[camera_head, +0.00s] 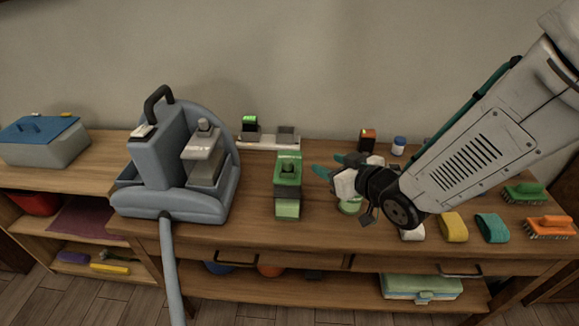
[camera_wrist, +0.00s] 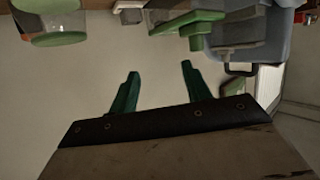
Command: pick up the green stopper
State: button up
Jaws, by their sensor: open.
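A pale green round piece (camera_head: 350,206) shows on the table, partly hidden behind my gripper. In the wrist view a clear jar with a green round end (camera_wrist: 60,39) sits at the top left, cut off by the frame. A green block-shaped item (camera_head: 288,184) stands left of my gripper, and a green part also shows in the wrist view (camera_wrist: 190,24). I cannot tell for sure which of these is the green stopper. My gripper (camera_head: 329,165) is open above the table. Its two green fingers (camera_wrist: 160,72) are apart with nothing between them.
A grey machine (camera_head: 160,175) with a hose stands left. Behind are a small device with a green screen (camera_head: 249,124) and a white-capped blue jar (camera_head: 398,146). Yellow (camera_head: 453,227) and teal (camera_head: 491,228) sponges and brushes (camera_head: 549,228) lie right.

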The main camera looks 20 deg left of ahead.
aim_at(291, 165)
jog(key=a+f+y, duration=0.1)
jog(key=a, duration=0.2)
jog(key=a+f, duration=0.1)
jog(key=a, duration=0.3)
jog(key=w+a+f+n+y, duration=0.1)
jog(key=a, duration=0.3)
jog(key=shift+f+g+y, duration=0.15)
jog(key=shift+g+y, duration=0.15)
jog(key=shift+g, duration=0.1)
jog(key=c, duration=1)
